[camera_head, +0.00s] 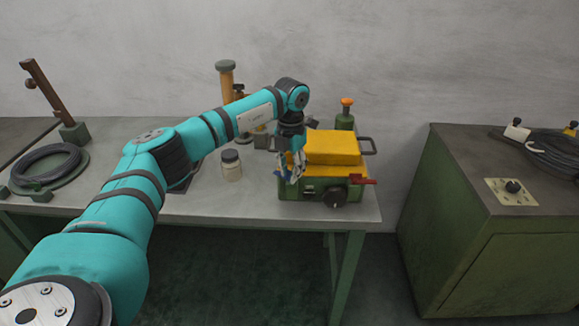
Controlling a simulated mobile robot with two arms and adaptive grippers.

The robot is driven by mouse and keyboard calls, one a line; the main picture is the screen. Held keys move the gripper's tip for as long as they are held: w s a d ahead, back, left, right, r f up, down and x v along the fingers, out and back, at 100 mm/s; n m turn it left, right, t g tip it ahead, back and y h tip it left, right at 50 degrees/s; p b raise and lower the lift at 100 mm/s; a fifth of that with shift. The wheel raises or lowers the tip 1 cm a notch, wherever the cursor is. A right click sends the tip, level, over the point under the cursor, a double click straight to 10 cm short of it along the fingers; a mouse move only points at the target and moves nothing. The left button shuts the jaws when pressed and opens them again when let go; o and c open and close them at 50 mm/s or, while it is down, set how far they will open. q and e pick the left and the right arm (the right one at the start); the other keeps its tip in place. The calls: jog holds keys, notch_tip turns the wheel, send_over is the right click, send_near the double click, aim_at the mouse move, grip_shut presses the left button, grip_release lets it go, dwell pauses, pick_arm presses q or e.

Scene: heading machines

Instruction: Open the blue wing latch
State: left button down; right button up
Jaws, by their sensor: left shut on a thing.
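A green machine box (312,188) with a yellow top block (333,147) stands near the right end of the workbench. The blue wing latch (282,178) shows at the box's left front corner, partly covered by my gripper. My left gripper (291,172) points down there and is shut on the latch. Its fingers are small in the view, so the exact grip is hard to see. A red lever (363,180) and a black round knob (335,197) sit on the box's right and front. My right gripper is not in view.
A jar with a dark lid (231,166) stands left of the box. An orange-capped green bottle (346,115) and an orange column (227,82) stand behind. A coiled hose (45,166) lies at far left. A green cabinet (480,235) stands right, across a gap.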

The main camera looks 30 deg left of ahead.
pick_arm(q)
jog(key=n, duration=0.2)
jog(key=d+n+p, duration=0.1)
jog(key=n, duration=0.1)
jog(key=shift+s+f+n, duration=0.15)
jog(key=shift+n, duration=0.95)
jog(key=shift+p, duration=0.3)
jog(key=c, duration=1.6)
grip_release()
jog(key=o, duration=0.7)
jog(key=shift+w+d, duration=0.15)
jog(key=shift+w, duration=0.2)
jog(key=shift+s+a+r, duration=0.15)
jog(key=shift+a+r, duration=0.05)
jog(key=shift+a, duration=0.05)
jog(key=shift+r, duration=0.2)
notch_tip(320, 180, up, 12)
jog(key=shift+d+f, duration=0.1)
jog(key=shift+f, duration=0.1)
